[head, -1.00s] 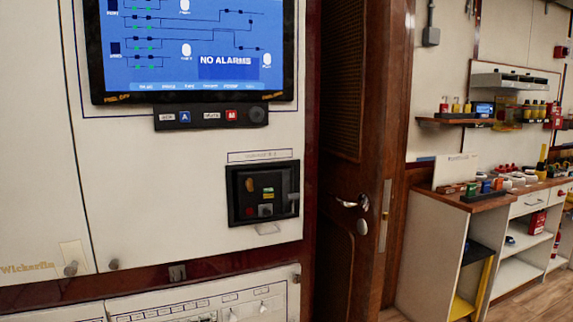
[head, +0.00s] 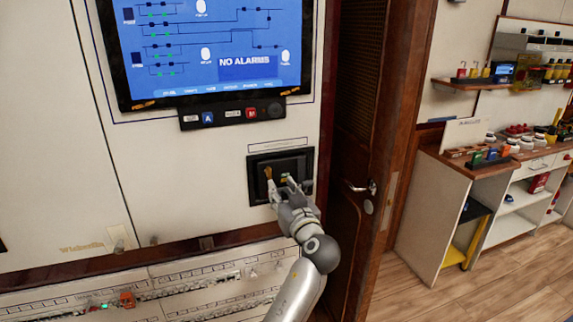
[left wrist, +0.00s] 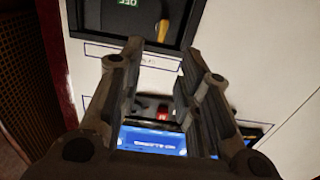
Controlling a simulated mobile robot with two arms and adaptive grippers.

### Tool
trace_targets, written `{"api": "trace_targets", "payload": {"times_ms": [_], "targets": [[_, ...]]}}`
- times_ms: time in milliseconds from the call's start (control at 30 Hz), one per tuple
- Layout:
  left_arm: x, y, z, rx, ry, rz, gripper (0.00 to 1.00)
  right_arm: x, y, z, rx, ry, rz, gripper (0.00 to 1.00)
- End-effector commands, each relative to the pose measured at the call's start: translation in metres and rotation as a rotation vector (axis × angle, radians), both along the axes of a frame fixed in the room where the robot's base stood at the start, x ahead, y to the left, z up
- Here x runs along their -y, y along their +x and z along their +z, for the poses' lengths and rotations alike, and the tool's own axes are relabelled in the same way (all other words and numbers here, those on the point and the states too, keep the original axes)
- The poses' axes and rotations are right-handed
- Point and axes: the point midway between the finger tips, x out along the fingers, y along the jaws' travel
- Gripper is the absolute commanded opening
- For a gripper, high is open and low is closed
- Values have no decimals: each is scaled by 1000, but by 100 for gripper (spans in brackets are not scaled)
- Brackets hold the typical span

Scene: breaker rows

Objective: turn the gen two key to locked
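A black recessed panel (head: 253,190) is set in the white wall cabinet below the screen. A yellow-orange handle (left wrist: 163,31) and a small green lettered display (left wrist: 128,3) show in it in the left wrist view, where the scene is upside down. I cannot read a label that marks the gen two key. My left gripper (head: 281,182) is in front of the panel and hides much of its lower right. In the left wrist view its two fingers (left wrist: 161,45) are apart with nothing held. The handle appears just beyond the tips; I cannot tell whether they touch. My right gripper is not in view.
A blue screen (head: 220,50) reading NO ALARMS and a button strip (head: 230,114) are above. Rows of breakers with an orange piece (head: 127,299) are below. A wooden door (head: 350,150) stands right of the cabinet. A shelved counter (head: 440,190) is farther right.

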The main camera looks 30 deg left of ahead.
Motion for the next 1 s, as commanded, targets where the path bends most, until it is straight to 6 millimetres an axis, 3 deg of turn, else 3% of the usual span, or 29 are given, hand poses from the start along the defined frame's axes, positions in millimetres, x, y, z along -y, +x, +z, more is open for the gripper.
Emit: {"api": "trace_targets", "payload": {"times_ms": [500, 700, 1000], "targets": [[-63, 52, 2, -4, 2, 2, 32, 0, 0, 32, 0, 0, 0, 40], [-76, 64, 0, -4, 2, 0, 32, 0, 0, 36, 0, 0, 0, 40], [-80, 68, -2, -4, 1, -1, 32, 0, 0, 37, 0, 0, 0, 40]]}}
